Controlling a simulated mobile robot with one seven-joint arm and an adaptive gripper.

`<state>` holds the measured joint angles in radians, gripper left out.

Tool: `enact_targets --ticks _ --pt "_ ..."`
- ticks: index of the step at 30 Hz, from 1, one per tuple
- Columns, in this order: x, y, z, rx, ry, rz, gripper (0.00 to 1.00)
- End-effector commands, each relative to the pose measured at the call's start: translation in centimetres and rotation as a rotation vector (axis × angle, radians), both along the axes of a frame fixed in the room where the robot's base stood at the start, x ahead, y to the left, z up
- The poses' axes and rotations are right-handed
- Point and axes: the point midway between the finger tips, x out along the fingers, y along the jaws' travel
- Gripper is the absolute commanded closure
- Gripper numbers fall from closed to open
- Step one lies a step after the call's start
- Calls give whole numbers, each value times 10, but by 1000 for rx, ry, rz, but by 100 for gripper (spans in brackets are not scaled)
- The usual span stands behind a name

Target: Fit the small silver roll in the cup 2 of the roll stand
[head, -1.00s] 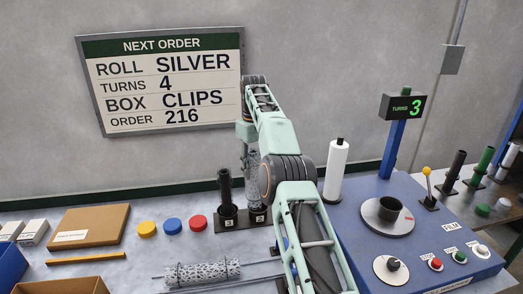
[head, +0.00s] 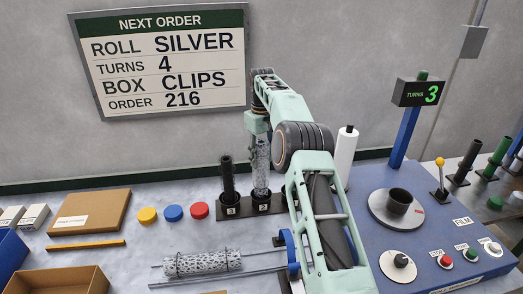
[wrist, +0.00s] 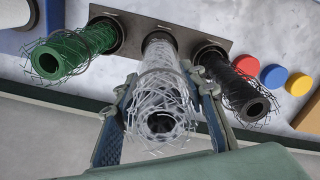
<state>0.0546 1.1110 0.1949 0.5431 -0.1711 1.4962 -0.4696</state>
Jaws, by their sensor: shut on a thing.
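The small silver roll (head: 262,168) stands upright at cup 2 (head: 263,199) of the roll stand (head: 240,217). Its lower end meets the cup, but how deep it sits cannot be told. My gripper (wrist: 162,100) is shut on the roll, one finger on each side. In the wrist view the silver roll (wrist: 160,95) is in line with the middle cup, between a green roll (wrist: 75,48) and a black roll (wrist: 236,88). In the head view the black roll (head: 228,177) stands left of it. My arm hides the green one.
A larger silver mesh roll (head: 203,262) lies on rods in front of the stand. Red, blue and yellow discs (head: 172,213) lie to the left. A white roll (head: 346,152) and the blue machine (head: 440,225) are to the right.

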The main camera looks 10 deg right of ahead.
Motion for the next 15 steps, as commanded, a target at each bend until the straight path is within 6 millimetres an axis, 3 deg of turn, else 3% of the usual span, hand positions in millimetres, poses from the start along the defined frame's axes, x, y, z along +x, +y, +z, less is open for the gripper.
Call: enact_targets --ticks 9,15 --pt "0 0 -38 0 0 0 100" --pt "0 0 -49 0 -1 0 100"
